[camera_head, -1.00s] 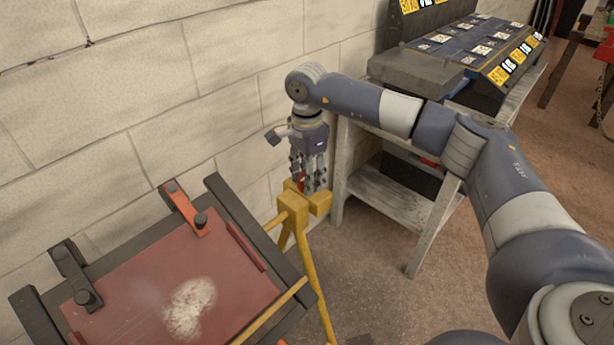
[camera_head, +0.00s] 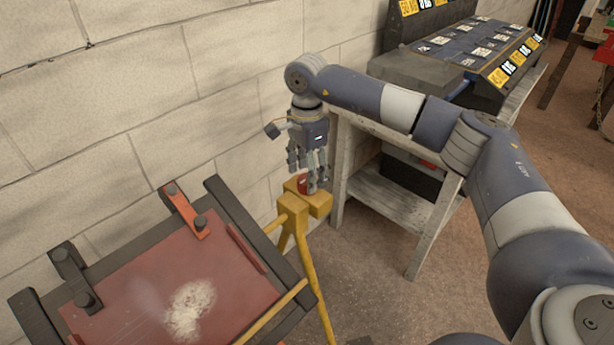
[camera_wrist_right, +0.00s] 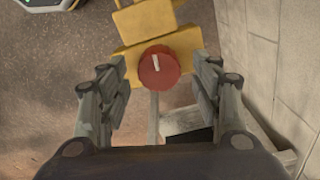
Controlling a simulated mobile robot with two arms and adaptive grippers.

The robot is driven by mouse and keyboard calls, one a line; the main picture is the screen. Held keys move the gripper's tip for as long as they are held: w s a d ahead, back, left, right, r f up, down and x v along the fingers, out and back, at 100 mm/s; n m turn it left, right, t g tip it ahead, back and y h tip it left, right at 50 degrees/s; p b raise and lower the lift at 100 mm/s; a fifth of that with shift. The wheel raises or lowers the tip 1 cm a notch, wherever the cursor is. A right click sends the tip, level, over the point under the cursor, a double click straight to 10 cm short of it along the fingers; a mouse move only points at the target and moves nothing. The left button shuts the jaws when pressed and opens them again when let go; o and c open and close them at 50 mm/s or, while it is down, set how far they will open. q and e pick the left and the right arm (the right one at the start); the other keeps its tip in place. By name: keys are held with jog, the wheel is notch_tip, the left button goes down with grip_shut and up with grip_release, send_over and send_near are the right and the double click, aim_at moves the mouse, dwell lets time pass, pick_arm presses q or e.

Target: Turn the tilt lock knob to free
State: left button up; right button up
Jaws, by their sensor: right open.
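The tilt lock knob (camera_wrist_right: 160,67) is a round red knob with a white mark, on the yellow stand's (camera_wrist_right: 150,20) block. In the right wrist view it sits between the fingers of my right gripper (camera_wrist_right: 158,85), which are apart on either side of it. In the head view the red knob (camera_head: 303,182) shows partly behind the fingers of my right gripper (camera_head: 308,184), at the top of the yellow stand (camera_head: 318,201). My right gripper is open and points down. I cannot tell whether a finger touches the knob. My left gripper is not in view.
A dark frame with a red panel (camera_head: 140,285) and clamps lies tilted at lower left, beside the yellow stand. A pale block wall (camera_head: 130,100) is close behind.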

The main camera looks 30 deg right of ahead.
notch_tip(320, 180, up, 10)
dwell(0.3)
dwell(0.4)
